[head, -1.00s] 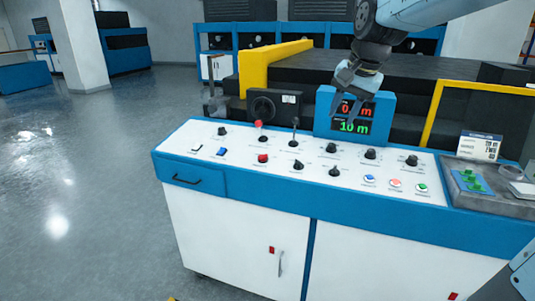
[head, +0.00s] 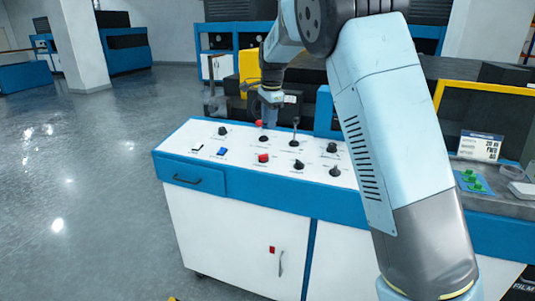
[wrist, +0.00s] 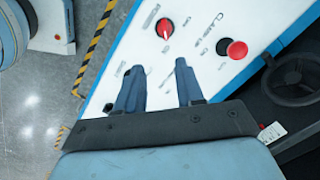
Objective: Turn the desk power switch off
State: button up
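The desk (head: 185,139) has a white sloping top with knobs, levers and buttons. My gripper (head: 268,103) is over the desk's back left part. In the wrist view its two fingers (wrist: 158,68) are apart with nothing between them. A red knob (wrist: 165,28) and a red mushroom button (wrist: 237,49) lie beyond the fingertips.
A lever (head: 295,130) stands up right of my gripper. A dark handwheel (wrist: 300,80) is at the right of the wrist view. A grey tray (head: 505,205) is at the far right. Open floor lies left of the desk.

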aim_at(264, 155)
jog(key=f, duration=0.4)
jog(key=w+a+f, duration=0.1)
jog(key=f, duration=0.4)
jog(key=w+f, duration=0.1)
jog(key=f, duration=0.4)
jog(key=shift+w+a+f, duration=0.1)
jog(key=shift+a+f, duration=0.1)
jog(key=shift+a, duration=0.15)
